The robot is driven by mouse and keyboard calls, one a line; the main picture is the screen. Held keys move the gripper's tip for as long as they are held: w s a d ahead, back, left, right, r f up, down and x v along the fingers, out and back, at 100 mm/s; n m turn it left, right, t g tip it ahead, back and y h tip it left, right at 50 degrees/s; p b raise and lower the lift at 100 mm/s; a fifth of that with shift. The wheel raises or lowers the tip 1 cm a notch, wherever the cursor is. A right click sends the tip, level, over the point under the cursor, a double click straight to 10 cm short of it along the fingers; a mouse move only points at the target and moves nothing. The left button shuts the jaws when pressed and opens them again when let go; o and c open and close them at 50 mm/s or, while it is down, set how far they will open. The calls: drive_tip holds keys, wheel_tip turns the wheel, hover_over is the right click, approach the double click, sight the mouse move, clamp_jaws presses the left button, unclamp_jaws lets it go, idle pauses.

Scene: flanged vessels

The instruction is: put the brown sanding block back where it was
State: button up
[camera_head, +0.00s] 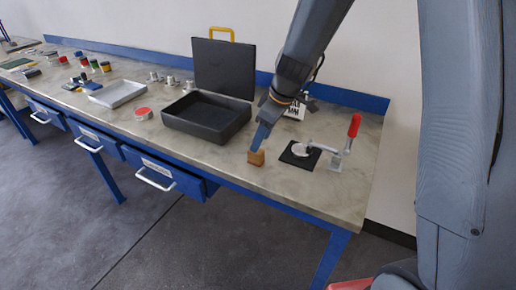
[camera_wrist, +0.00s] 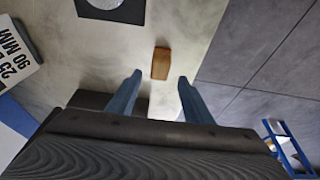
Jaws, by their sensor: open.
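The brown sanding block (camera_head: 256,157) stands on the grey worktop near its front edge, right of the black case. In the wrist view the block (camera_wrist: 161,63) lies just beyond and between my two fingertips. My gripper (camera_head: 262,140) reaches down to the block from above and behind in the head view. In the wrist view my gripper (camera_wrist: 158,80) is open, with a wide gap and nothing between the fingers. Whether a finger touches the block cannot be told.
An open black case (camera_head: 207,117) stands left of the block. A black pad (camera_head: 299,155) with a round metal disc and a red-handled toggle clamp (camera_head: 353,126) are to the right. A white block with printed text (camera_wrist: 14,55) is behind. The worktop's front edge is close.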

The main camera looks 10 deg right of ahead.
drive_tip(key=v, duration=0.5)
drive_tip(key=s+d+f+m+h, duration=0.1)
drive_tip(key=s+d+f+m, duration=0.1)
drive_tip(key=s+d+m, duration=0.3)
drive_tip(key=s+d+f+m+g+h+b, duration=0.1)
drive_tip(key=s+d+m, duration=0.4)
drive_tip(key=s, duration=0.8)
drive_tip(key=shift+s+d+f+m+h, duration=0.3)
drive_tip(key=shift+f+m+h, duration=0.3)
drive_tip(key=shift+f+m, duration=0.15)
